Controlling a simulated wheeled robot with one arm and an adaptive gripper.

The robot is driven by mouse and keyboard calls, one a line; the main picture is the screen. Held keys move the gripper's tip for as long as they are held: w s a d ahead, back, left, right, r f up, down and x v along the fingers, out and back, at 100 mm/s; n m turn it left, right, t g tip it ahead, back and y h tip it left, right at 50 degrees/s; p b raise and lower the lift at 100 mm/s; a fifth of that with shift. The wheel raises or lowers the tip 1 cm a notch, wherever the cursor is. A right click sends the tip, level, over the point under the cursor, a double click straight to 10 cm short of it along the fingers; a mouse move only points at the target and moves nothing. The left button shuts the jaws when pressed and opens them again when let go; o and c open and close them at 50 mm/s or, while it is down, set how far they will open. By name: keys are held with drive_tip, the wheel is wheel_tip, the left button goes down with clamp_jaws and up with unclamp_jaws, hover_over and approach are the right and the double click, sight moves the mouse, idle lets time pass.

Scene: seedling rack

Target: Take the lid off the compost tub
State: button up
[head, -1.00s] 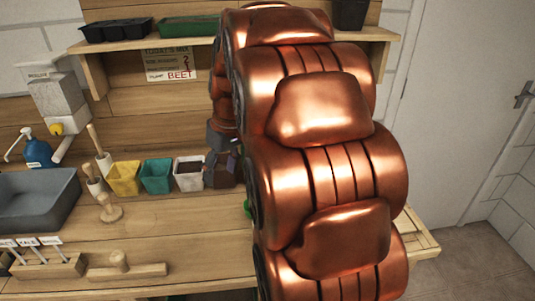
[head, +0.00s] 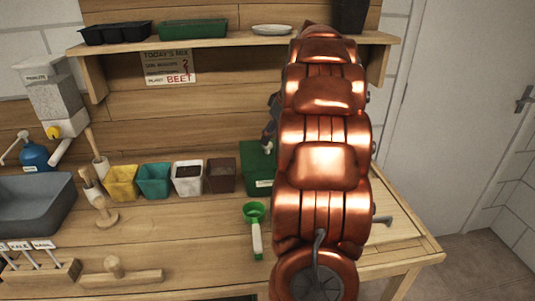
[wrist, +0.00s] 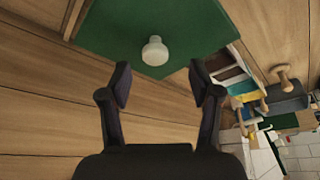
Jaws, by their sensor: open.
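The green compost tub (head: 256,172) stands at the back of the bench with a pale label on its front. My arm hides its right part in the head view. Its green lid (wrist: 195,30) is on it and fills the top of the wrist view. A round white knob (wrist: 154,51) sits on the lid and also shows small in the head view (head: 267,147). My gripper (wrist: 160,82) is open and empty. The knob lies just beyond the fingertips, roughly between them, apart from both. In the head view the dark gripper (head: 271,118) is above the tub, partly hidden.
A green scoop (head: 255,215) with a white handle lies in front of the tub. Several pots stand left of it, with a brown one (head: 221,175) nearest. A shelf (head: 230,41) runs above. Bare bench (head: 190,235) lies front left.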

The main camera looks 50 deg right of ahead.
sight(267, 149)
drive_tip(key=shift+w+d+p+x, duration=0.15)
drive_tip(key=shift+p+x, duration=0.25)
drive_tip(key=shift+x, duration=1)
drive_tip(key=shift+w+d+p+x, duration=0.1)
drive_tip(key=shift+d+p+x, duration=0.2)
drive_tip(key=shift+x, duration=1.1)
drive_tip(key=shift+a+r, duration=0.1)
clamp_jaws()
